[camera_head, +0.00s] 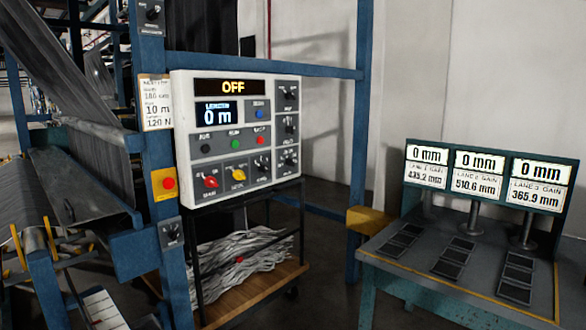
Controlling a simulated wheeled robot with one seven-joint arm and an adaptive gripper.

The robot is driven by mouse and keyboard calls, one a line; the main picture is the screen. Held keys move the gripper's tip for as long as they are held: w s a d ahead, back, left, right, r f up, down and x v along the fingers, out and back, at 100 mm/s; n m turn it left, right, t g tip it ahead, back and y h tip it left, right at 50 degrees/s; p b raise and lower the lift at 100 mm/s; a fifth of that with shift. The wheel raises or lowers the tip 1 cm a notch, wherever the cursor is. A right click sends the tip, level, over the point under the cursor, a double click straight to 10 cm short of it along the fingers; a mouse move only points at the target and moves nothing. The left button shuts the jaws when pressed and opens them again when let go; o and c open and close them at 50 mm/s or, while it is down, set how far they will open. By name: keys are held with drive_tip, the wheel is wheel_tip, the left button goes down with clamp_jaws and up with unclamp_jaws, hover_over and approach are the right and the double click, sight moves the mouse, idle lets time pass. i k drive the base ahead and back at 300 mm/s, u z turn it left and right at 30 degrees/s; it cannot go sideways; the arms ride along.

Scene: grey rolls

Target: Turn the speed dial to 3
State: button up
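A white control panel (182,120) stands left of centre on a black frame. Its top display (232,87) reads OFF, and a blue screen (216,114) reads 0 m. Along the bottom are a red knob (211,182), a yellow knob (239,175) and a black dial (262,164). The right column holds an upper dial (288,95), a middle dial (290,126) and a lower dial (290,159). The labels are too small to read, so I cannot tell which is the speed dial or where it points. My gripper is not in view.
Black dials also sit on the blue post, above (152,13) and below (171,233). A red button on a yellow box (158,179) is between them. Grey rolls (35,205) fill the left. A bench (400,268) with displays stands right. Floor shows between (325,265).

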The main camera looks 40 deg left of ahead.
sight(262, 167)
drive_tip(key=u, duration=0.25)
drive_tip(key=i, duration=0.75)
drive_tip(key=u, duration=0.6)
